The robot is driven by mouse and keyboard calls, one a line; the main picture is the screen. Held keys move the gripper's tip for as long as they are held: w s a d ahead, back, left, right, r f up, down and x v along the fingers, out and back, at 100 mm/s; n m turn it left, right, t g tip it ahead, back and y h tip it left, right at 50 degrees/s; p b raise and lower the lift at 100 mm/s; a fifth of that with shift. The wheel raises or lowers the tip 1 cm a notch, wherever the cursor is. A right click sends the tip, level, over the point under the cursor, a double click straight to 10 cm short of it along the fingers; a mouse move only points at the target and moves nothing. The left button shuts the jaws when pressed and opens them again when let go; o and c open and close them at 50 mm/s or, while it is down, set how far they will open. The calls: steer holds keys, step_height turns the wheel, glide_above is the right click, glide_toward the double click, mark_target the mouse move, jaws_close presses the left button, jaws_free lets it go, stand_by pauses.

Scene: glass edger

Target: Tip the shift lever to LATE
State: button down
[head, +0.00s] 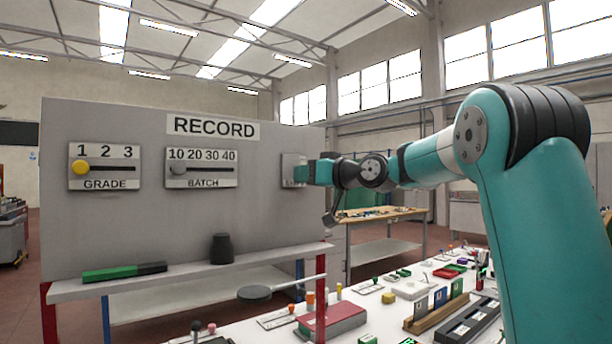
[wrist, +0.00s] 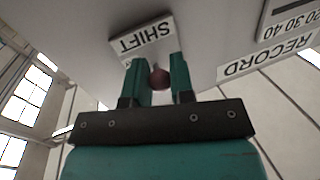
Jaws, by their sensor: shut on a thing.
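The SHIFT plate (wrist: 146,36) is on the grey RECORD panel in the wrist view, shown turned over. In the head view the plate (head: 289,170) is mostly hidden behind my gripper. The shift lever's dark red knob (wrist: 159,78) sits between the two green fingers of my gripper (wrist: 160,75). The fingers are shut on the lever. The LATE marking and the lever's tilt cannot be made out. In the head view my gripper (head: 302,172) is up against the right part of the panel.
The RECORD panel (head: 120,225) also carries a GRADE slider (head: 81,168) at 1 and a BATCH slider (head: 179,169) at 10. A shelf below holds a green-and-black bar (head: 124,272) and a black weight-like object (head: 221,248). A cluttered white table (head: 385,320) is at lower right.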

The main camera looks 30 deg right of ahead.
steer(key=shift+s+r+g+h+p, duration=0.15)
steer(key=shift+r+g+p, duration=0.3)
steer(key=shift+p, duration=0.6)
steer(key=shift+r+g+h+p, duration=0.15)
steer(key=shift+r+g+p, duration=0.3)
steer(key=shift+p, duration=0.6)
steer(key=r+m+g+p, duration=0.1)
steer(key=g+p, duration=0.1)
steer(key=p, duration=0.3)
steer(key=shift+r, duration=0.15)
steer(key=g+p, duration=0.1)
steer(key=p, duration=0.2)
steer(key=r+g+p, duration=0.1)
steer(key=g+p, duration=0.1)
steer(key=p, duration=0.2)
steer(key=shift+h, duration=0.4)
steer(key=g+p, duration=0.2)
steer(key=p, duration=0.1)
steer(key=shift+r+m+p, duration=0.1)
steer(key=shift+m+p, duration=0.3)
steer(key=c, duration=1)
jaws_free()
